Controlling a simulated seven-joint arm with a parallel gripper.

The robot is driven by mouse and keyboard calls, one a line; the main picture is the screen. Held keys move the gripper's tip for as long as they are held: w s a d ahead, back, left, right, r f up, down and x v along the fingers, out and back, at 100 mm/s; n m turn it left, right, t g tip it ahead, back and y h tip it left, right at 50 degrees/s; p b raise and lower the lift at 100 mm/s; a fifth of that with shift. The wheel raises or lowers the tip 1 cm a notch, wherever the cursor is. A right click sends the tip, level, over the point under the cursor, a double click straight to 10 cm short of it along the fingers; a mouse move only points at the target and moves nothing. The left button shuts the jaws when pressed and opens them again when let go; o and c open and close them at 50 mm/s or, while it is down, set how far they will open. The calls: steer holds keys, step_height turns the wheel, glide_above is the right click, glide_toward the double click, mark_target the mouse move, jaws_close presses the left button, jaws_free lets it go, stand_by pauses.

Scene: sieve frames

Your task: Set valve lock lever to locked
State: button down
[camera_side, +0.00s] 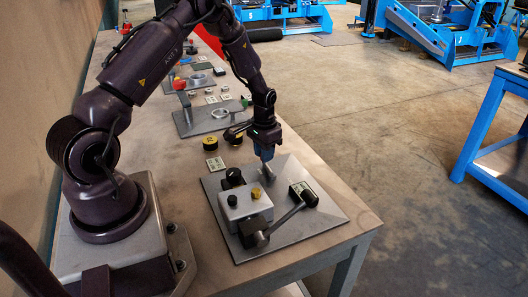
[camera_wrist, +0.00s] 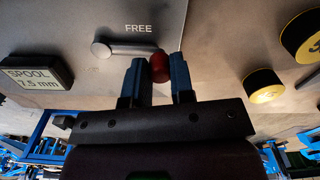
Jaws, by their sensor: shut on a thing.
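The lock lever (camera_wrist: 122,50) is a short grey arm with a round pivot at its left end and a red knob (camera_wrist: 159,68) at its right end, in the wrist view. It lies on the grey plate just below the printed word FREE. My gripper (camera_wrist: 159,75) has its two blue fingers on either side of the red knob and is shut on it. In the side view my gripper (camera_side: 265,156) reaches down to the far part of the metal plate (camera_side: 325,228). There the fingers hide the knob, and a small grey piece of the lever (camera_side: 269,173) shows beside them.
A grey box (camera_side: 245,205) with black and yellow knobs stands on the plate, and a long lever with a black end (camera_side: 285,218) lies in front of it. A SPOOL 7.5 mm block (camera_wrist: 36,74) is near the lock lever. Black-and-yellow discs (camera_wrist: 264,87) stand off the plate.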

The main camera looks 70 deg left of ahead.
steer(key=shift+w, duration=0.1)
steer(key=w+m, duration=0.1)
steer(key=m, duration=0.2)
steer(key=shift+w+d+m, duration=0.15)
steer(key=shift+w+m, duration=0.15)
steer(key=shift+w, duration=0.05)
steer(key=w+m, duration=0.1)
steer(key=m, duration=0.1)
steer(key=w+d+m, duration=0.1)
steer(key=m, duration=0.1)
steer(key=shift+d+m, duration=0.15)
steer(key=shift+m, duration=0.15)
steer(key=m, duration=0.1)
steer(key=w+d+m, duration=0.1)
steer(key=m, duration=0.1)
steer(key=d+m, duration=0.1)
steer(key=shift+w, duration=0.25)
steer(key=shift+w+d+m, duration=0.15)
steer(key=shift+d+m, duration=0.4)
steer(key=shift+m, duration=0.6)
steer(key=shift+w+d+m, duration=0.1)
steer(key=shift+d+m, duration=0.4)
steer(key=shift+m, duration=0.65)
steer(key=c, duration=1)
jaws_free()
